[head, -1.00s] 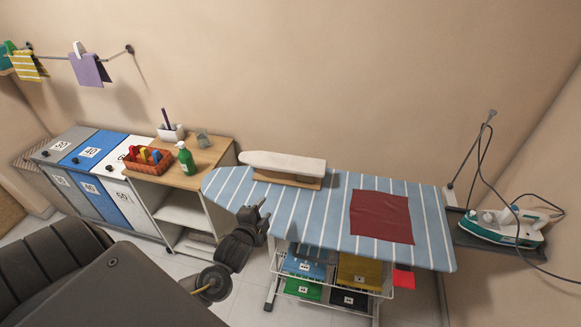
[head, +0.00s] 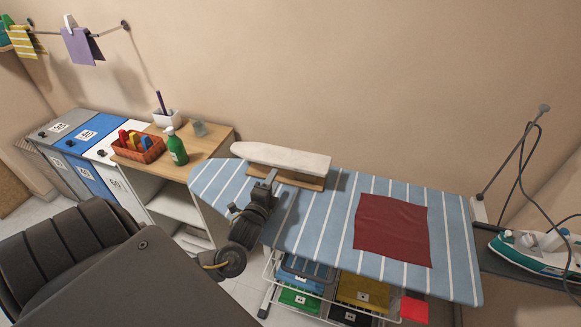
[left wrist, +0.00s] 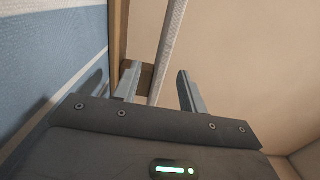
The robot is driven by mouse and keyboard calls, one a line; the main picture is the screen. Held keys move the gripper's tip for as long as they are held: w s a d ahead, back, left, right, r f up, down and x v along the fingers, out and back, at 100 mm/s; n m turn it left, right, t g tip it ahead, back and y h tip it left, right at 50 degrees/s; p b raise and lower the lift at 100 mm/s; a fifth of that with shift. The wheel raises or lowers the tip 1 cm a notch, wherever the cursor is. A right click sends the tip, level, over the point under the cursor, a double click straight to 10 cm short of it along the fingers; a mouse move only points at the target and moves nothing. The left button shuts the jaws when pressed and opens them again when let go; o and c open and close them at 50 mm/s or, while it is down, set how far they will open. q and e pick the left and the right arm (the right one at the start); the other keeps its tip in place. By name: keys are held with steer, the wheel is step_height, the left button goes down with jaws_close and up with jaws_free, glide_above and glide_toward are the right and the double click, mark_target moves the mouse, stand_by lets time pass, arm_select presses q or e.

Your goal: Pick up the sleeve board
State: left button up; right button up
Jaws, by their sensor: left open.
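The sleeve board (head: 285,157) has a pale padded top over a wooden base (head: 312,183). It lies on the back left part of the blue striped ironing board (head: 330,225). My left gripper (head: 268,177) is open at the front edge of the sleeve board, near its left part. In the left wrist view the fingers (left wrist: 158,80) are apart. The pale top (left wrist: 170,50) shows edge-on between them, and the wooden base (left wrist: 118,35) shows beside it. Whether a finger touches it cannot be told. My right gripper is not in view.
A red cloth (head: 392,229) lies flat on the ironing board. An iron (head: 540,250) with its cord stands at the right. A wooden-topped shelf unit (head: 205,148) at the left bears a red basket (head: 140,150) and a green spray bottle (head: 177,148). Bins (head: 340,292) stand below.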

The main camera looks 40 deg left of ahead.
mark_target(286, 158)
arm_select(q)
steer(key=shift+w+a+r, duration=0.2)
steer(key=shift+w, duration=0.1)
steer(key=p+x, duration=0.1)
steer(key=x, duration=0.3)
steer(key=shift+w+f, duration=0.1)
steer(key=shift+w, duration=0.25)
steer(key=shift+w+r, duration=0.15)
steer(key=shift+r, duration=0.1)
steer(key=x, duration=0.1)
steer(key=p+x, duration=0.1)
steer(key=x, duration=0.1)
steer(key=p+x, duration=0.1)
steer(key=shift+w+d+f, duration=0.1)
steer(key=shift+w+d, duration=0.05)
steer(key=shift+w, duration=0.35)
steer(key=shift+s, duration=0.1)
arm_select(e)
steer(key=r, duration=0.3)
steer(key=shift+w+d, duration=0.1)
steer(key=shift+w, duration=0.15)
arm_select(q)
jaws_close()
